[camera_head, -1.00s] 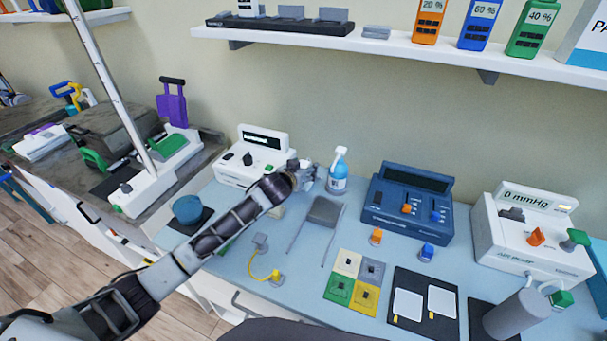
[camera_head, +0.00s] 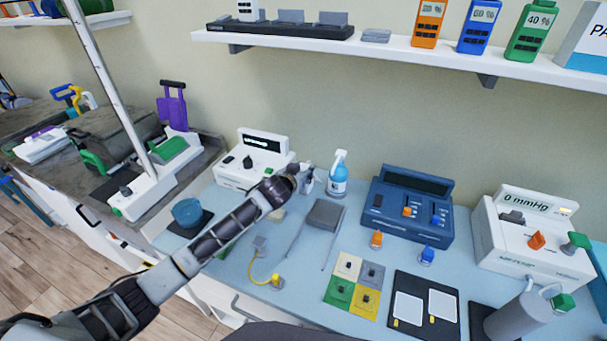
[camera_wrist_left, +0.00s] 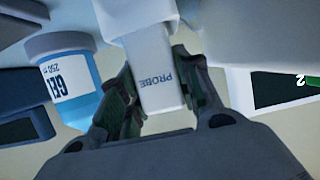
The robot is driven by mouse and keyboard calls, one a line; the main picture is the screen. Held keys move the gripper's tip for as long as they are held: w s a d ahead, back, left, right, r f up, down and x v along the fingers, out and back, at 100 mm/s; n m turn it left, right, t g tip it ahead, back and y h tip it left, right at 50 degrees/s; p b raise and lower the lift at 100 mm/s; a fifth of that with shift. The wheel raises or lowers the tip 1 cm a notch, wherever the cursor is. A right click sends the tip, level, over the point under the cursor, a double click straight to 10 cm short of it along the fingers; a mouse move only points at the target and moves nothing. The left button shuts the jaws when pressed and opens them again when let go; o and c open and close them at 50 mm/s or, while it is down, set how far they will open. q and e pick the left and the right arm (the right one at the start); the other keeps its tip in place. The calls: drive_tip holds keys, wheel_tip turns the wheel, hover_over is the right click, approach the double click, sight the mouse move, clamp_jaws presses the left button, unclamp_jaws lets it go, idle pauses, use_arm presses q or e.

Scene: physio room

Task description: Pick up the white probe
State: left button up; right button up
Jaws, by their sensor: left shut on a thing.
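The white probe (camera_wrist_left: 157,82), marked PROBE, sits between the two fingers of my left gripper (camera_wrist_left: 155,105) in the left wrist view, and the fingers are shut on it. In the head view my left gripper (camera_head: 304,182) is at the back of the blue table, between the white device (camera_head: 240,178) and the blue spray bottle (camera_head: 338,176). The probe is largely hidden there by the gripper and wrist. My right gripper is not in view.
The blue spray bottle also shows close beside the gripper in the left wrist view (camera_wrist_left: 68,85). A dark blue control box (camera_head: 400,215) stands to the right. Colored squares (camera_head: 348,268) and a black mat with white pads (camera_head: 402,335) lie in front. A shelf (camera_head: 400,50) runs above.

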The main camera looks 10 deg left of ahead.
use_arm(q)
drive_tip(key=shift+r, duration=0.7)
wheel_tip(320, 180, up, 8)
drive_tip(key=shift+f, duration=0.15)
drive_tip(key=shift+r, duration=0.45)
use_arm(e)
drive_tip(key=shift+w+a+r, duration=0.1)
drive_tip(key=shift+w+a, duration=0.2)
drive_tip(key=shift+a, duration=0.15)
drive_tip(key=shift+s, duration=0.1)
